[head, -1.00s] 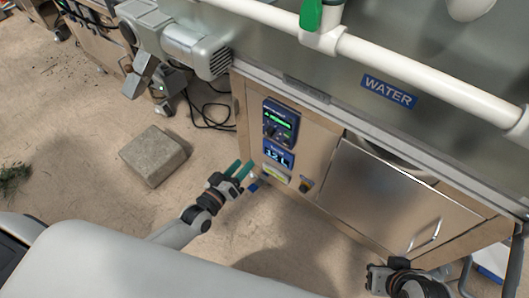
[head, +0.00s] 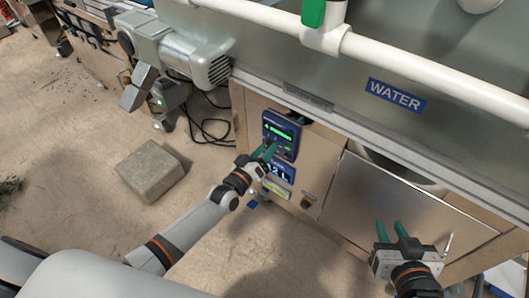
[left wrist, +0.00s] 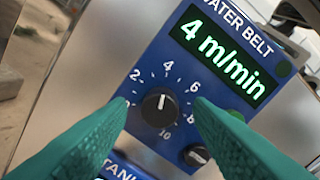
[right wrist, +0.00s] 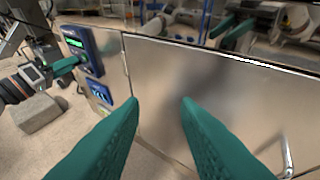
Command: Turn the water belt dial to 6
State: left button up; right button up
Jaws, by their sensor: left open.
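The water belt panel (left wrist: 215,65) is blue, and its display (left wrist: 222,60) reads 4 m/min. Its round black dial (left wrist: 160,109) has a white mark pointing up toward the 4 on the printed scale. My left gripper (left wrist: 158,125) is open, its green fingers apart on either side of the dial, with no visible contact. In the head view my left gripper (head: 266,152) is at the lower part of the panel (head: 281,132) and hides the dial. My right gripper (head: 392,232) is open and empty in front of the metal door (head: 390,195).
A second black knob (left wrist: 195,155) sits at the lower right of the dial. A tank panel (head: 279,172) is just below the belt panel. A concrete block (head: 150,170) lies on the floor at left. A door handle (right wrist: 287,155) sticks out near my right gripper.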

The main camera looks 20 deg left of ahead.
pick_arm(q)
jog(key=shift+w, duration=0.1)
pick_arm(e)
jog(key=shift+w+r, duration=0.1)
jog(key=shift+r, duration=0.05)
pick_arm(q)
jog(key=shift+c, duration=0.4)
jog(key=c, duration=0.9)
